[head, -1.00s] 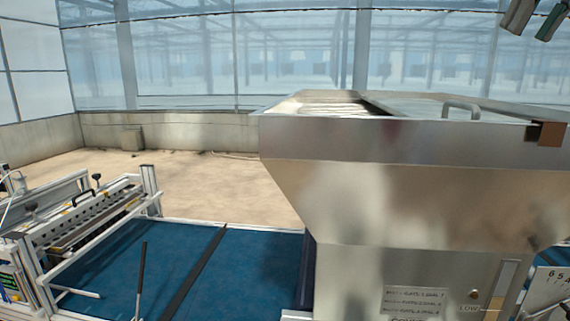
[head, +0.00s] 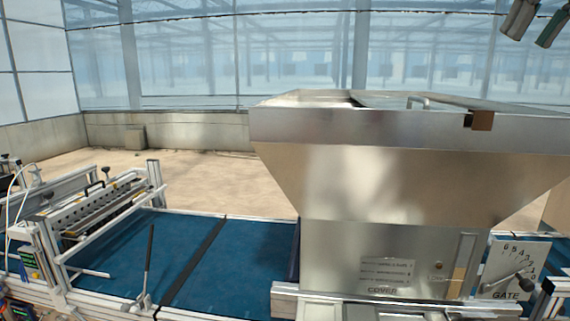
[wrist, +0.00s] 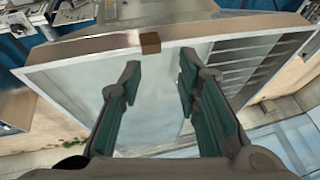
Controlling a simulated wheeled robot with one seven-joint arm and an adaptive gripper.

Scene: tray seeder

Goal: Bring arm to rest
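My gripper (head: 536,22) shows at the top right corner of the head view, with only its fingertips in frame. In the wrist view my gripper (wrist: 158,82) is open, its two dark green-padded fingers apart with nothing between them. It is above the steel hopper (head: 325,130), apart from it. In the wrist view the hopper's rim (wrist: 85,45) and pale inside lie below the fingers. A small brown block (head: 481,120) is on the hopper's front rim; it also shows in the wrist view (wrist: 150,42). The rest of my arm is hidden.
A blue conveyor belt (head: 188,257) runs below the hopper. The seeder unit (head: 95,208) stands on the belt at left. A gate dial (head: 515,268) with a lever is at the lower right. The greenhouse floor (head: 200,175) behind is open.

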